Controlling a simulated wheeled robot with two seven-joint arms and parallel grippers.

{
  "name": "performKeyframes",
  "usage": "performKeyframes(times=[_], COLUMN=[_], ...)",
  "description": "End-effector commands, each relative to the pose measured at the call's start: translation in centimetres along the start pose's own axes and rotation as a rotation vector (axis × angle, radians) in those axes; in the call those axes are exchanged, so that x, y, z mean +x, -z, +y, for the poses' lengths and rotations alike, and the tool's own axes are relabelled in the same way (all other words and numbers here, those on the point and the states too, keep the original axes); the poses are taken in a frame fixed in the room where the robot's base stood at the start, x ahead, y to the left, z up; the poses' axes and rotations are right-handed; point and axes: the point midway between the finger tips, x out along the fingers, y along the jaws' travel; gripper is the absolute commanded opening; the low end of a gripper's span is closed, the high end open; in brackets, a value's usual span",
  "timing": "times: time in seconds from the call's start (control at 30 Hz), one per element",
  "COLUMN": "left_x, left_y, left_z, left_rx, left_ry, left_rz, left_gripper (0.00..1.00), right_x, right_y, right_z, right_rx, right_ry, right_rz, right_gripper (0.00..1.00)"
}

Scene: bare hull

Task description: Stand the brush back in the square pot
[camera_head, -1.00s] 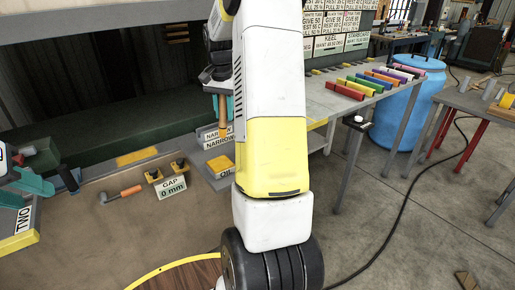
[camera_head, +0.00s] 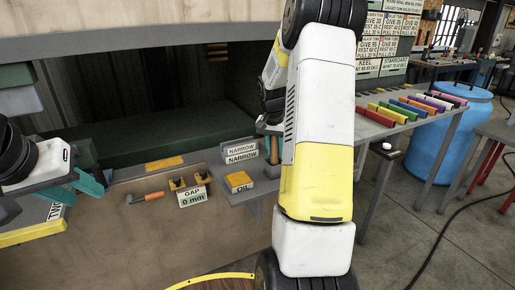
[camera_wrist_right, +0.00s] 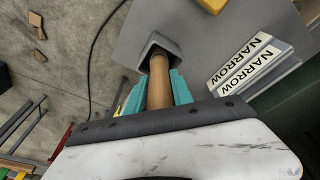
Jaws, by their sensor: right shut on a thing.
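The brush (camera_head: 273,152) shows as a brown wooden handle held upright below my right gripper (camera_head: 270,129). In the right wrist view the teal fingers (camera_wrist_right: 157,92) are shut on the handle (camera_wrist_right: 159,82). The handle's far end lies at the mouth of the grey square pot (camera_wrist_right: 152,45); how deep it reaches, I cannot tell. In the head view the pot (camera_head: 266,171) is partly hidden by my right arm. The bristles are hidden. My left gripper (camera_head: 88,183) is at the far left, open and apart from the pot.
A yellow OIL block (camera_head: 239,181) and NARROW signs (camera_head: 241,153) stand close to the pot. A GAP sign (camera_head: 193,196) and an orange-handled tool (camera_head: 150,197) lie further left. Coloured blocks (camera_head: 415,107) line the bench at right.

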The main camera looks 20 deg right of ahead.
Motion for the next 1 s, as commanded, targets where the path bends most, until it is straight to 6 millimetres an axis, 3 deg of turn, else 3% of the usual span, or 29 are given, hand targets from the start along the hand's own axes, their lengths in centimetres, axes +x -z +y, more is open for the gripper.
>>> performKeyframes(times=[0.47,0.5,0.57,1.0], left_x=[0.00,0.00,0.00,0.00], left_y=[0.00,0.00,0.00,0.00], left_z=[0.00,0.00,0.00,0.00], left_rx=[0.000,0.000,0.000,0.000], left_ry=[0.000,0.000,0.000,0.000], left_rz=[0.000,0.000,0.000,0.000], left_gripper=[0.36,0.36,0.36,0.36], right_x=[1.09,1.05,1.04,0.21], right_y=[-0.22,-0.19,-0.20,-0.09], right_z=[-0.07,-0.06,-0.06,-0.10], right_rx=[0.001,0.001,0.001,0.000], right_ry=[0.001,0.001,0.001,0.002], right_rz=[0.001,0.001,0.001,0.003], right_gripper=[0.00,0.36,0.47,0.49])
